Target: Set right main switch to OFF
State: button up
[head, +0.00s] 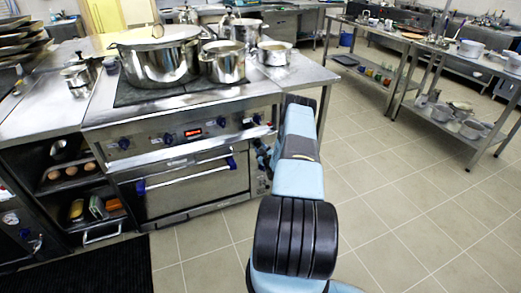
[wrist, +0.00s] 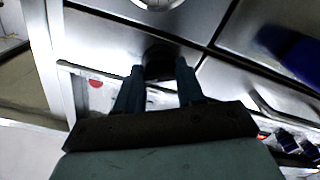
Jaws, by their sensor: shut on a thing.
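The right main switch, a dark round knob (wrist: 158,60), shows in the wrist view on a metal panel. My gripper (wrist: 159,72) has a dark finger on each side of it and is shut on it. The fingers hide part of the knob, so its setting cannot be read. A pale label with a red mark (wrist: 95,83) lies left of the fingers. In the head view my gripper (head: 262,152) is at the narrow panel on the right of the stove front, and my arm partly hides that panel.
The stove (head: 180,120) has blue knobs, a red display and an oven door with a handle (head: 187,175). Several steel pots (head: 160,62) stand on top. A shelf unit (head: 75,185) is at left. Tiled floor (head: 400,215) is clear at right, before steel tables (head: 460,122).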

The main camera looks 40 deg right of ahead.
jog(key=n, duration=0.6)
jog(key=shift+a+n, duration=0.2)
jog(key=shift+n, duration=0.1)
jog(key=n, duration=0.5)
jog(key=shift+f, duration=0.15)
jog(key=shift+n, duration=0.3)
jog(key=o, duration=1)
jog(key=shift+d, duration=0.1)
jog(key=v, duration=1.3)
jog(key=shift+s, duration=0.4)
